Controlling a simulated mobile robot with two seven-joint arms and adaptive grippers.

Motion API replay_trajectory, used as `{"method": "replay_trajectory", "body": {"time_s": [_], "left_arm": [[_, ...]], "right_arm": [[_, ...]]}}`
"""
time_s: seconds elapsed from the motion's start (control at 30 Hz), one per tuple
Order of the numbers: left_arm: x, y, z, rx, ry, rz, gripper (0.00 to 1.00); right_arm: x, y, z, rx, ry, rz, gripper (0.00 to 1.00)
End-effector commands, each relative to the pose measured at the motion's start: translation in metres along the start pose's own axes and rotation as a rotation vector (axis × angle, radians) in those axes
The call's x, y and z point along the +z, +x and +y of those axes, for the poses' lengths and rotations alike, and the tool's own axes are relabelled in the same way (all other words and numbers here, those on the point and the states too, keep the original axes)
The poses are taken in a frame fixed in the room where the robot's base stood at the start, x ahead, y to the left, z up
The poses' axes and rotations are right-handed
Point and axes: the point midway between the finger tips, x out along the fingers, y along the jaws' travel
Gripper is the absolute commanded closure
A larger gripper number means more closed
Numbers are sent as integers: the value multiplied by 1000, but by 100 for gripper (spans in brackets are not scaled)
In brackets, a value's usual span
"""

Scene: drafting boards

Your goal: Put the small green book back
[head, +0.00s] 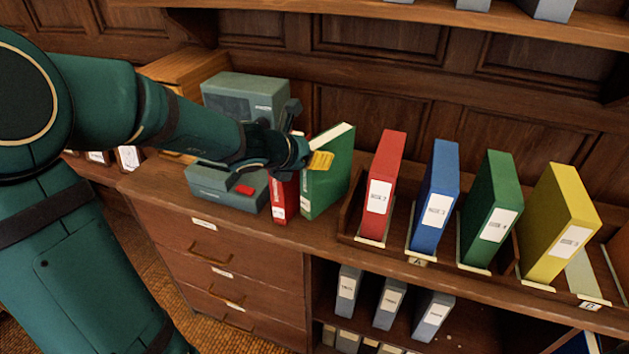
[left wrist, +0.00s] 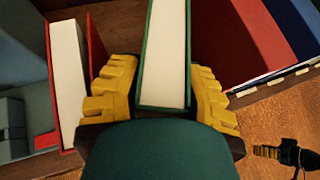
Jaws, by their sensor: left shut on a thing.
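The small green book (head: 328,178) is upright on or just above the cabinet top, right of a small red book (head: 279,203). I cannot tell whether its bottom touches the wood. My left gripper (head: 318,160) is shut on the green book from above and behind. In the left wrist view, its yellow fingers (left wrist: 165,98) press on both covers of the green book (left wrist: 165,50), with pale page edges facing the camera. The red book (left wrist: 70,75) stands just left of the fingers. My right gripper (left wrist: 267,152) shows small at the lower right; its opening is unclear.
A rack (head: 346,222) right of the green book holds red (head: 385,180), blue (head: 436,190), green (head: 489,205) and yellow (head: 558,220) binders, with gaps between them. A grey-green machine (head: 245,97) stands at the left.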

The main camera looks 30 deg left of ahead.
Motion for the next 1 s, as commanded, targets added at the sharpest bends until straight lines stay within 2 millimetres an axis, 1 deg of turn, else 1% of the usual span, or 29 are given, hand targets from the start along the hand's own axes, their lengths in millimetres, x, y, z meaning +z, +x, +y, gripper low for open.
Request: {"method": "replay_trajectory", "body": {"time_s": [0.17, 0.3, 0.43, 0.53, 0.77, 0.8, 1.0], "left_arm": [[-7, 5, 0, 0, 0, -5, 100], [-25, 15, 0, 0, 0, -3, 100], [-37, 23, 0, 0, 0, -3, 100], [-40, 25, 0, 1, 1, -4, 100], [-39, 24, 0, 1, 1, -4, 100], [-41, 24, 0, 1, 0, 1, 55], [-41, 24, 0, 1, 0, 0, 55]], "right_arm": [[3, 7, 2, -1, -2, -5, 53], [6, 20, 7, -2, -4, -11, 53], [5, 29, 11, -1, -5, -7, 53], [5, 31, 11, -1, -5, -6, 53], [4, 30, 11, -1, -5, -5, 53], [4, 30, 11, -1, -5, -5, 53], [4, 30, 11, -1, -5, -5, 53]]}}
